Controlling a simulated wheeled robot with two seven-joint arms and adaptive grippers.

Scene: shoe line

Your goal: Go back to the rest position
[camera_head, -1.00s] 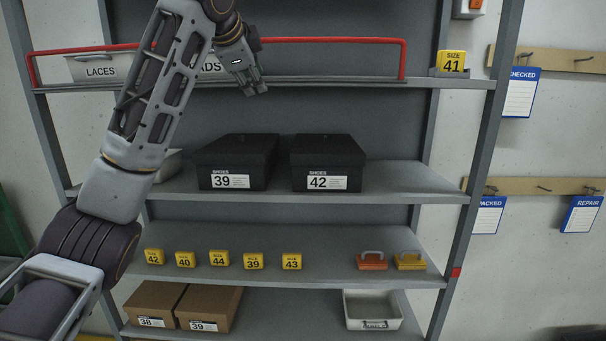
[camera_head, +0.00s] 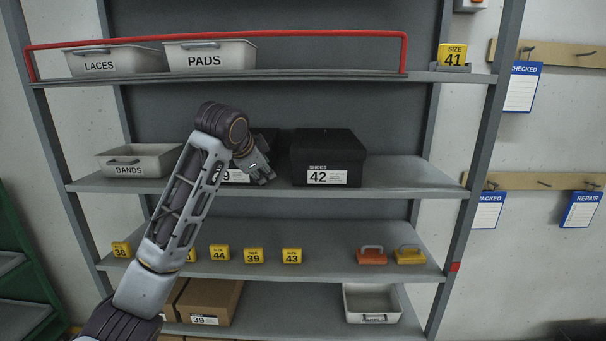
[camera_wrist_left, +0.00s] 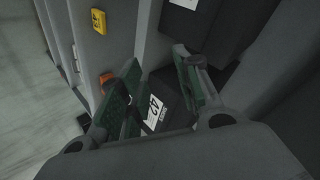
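My left gripper (camera_head: 262,173) is in front of the second shelf, partly covering the black shoe box 39 (camera_head: 235,178). In the left wrist view its green-padded fingers (camera_wrist_left: 155,88) are spread apart, with nothing seen held. Beyond and between them shows a dark box with a 42 label (camera_wrist_left: 152,108). The black shoe box 42 (camera_head: 328,158) stands just right of the gripper in the head view. My left arm crosses the lower left of the rack. My right gripper is not in view.
The LACES bin (camera_head: 112,60) and PADS bin (camera_head: 210,57) stand behind a red rail (camera_head: 330,40). The BANDS bin (camera_head: 138,160) is on the second shelf. Several yellow number tags, such as 43 (camera_head: 292,256), line the shelf below. A white bin (camera_head: 372,303) sits lower right.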

